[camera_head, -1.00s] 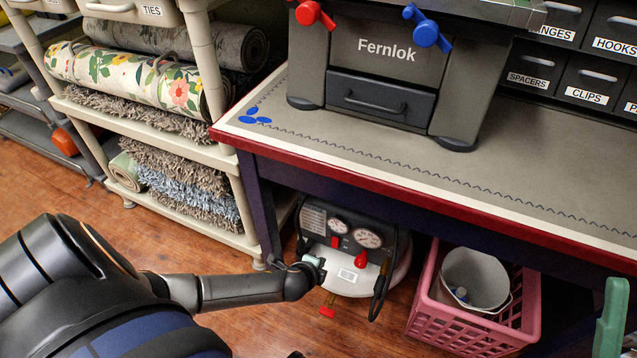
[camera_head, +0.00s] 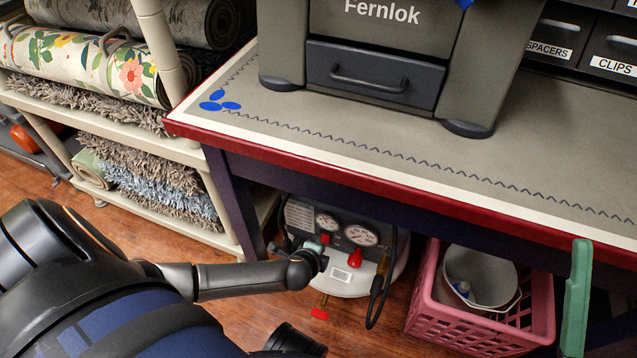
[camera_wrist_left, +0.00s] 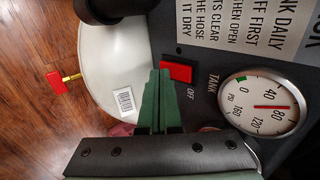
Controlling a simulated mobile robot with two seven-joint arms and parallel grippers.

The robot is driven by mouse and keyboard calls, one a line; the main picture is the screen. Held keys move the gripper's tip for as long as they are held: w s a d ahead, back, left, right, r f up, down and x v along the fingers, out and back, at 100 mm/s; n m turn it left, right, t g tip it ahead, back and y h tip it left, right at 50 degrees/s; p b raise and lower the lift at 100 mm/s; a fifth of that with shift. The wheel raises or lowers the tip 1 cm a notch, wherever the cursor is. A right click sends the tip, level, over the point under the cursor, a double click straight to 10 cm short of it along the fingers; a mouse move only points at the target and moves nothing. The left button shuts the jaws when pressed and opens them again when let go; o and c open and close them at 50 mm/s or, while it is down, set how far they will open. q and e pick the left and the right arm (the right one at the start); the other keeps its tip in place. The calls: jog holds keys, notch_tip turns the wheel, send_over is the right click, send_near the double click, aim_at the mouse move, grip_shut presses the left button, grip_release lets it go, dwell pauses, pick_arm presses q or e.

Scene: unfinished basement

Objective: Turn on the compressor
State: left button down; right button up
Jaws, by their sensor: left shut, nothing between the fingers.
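The compressor (camera_head: 347,283) stands on the floor under the workbench, with a pale tank, a dark panel and two gauges. In the left wrist view its red switch (camera_wrist_left: 178,71) sits beside the word OFF, near the TANK gauge (camera_wrist_left: 258,105), whose needle points near 80. My left gripper (camera_wrist_left: 160,72) is shut and empty. Its green fingertips overlap the switch's edge in the picture; I cannot tell whether they touch. In the head view the left gripper (camera_head: 314,252) is at the panel's left part. A green finger of my right gripper (camera_head: 577,298) shows at the right edge; its opening is unclear.
The workbench (camera_head: 400,155) hangs over the compressor, its red edge just above. A pink crate (camera_head: 535,310) with a bucket (camera_head: 487,272) stands right of it. A shelf of rolled rugs (camera_head: 190,150) is on the left. A hose (camera_head: 378,295) hangs at the compressor's right side.

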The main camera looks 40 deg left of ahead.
pick_arm(q)
jog(key=shift+w, duration=0.15)
dwell(0.3)
jog(key=shift+w+a+f, duration=0.1)
jog(key=shift+w, duration=0.05)
jog(key=shift+p, duration=0.3)
jog(key=shift+r+p, duration=0.8)
jog(key=shift+r, duration=0.1)
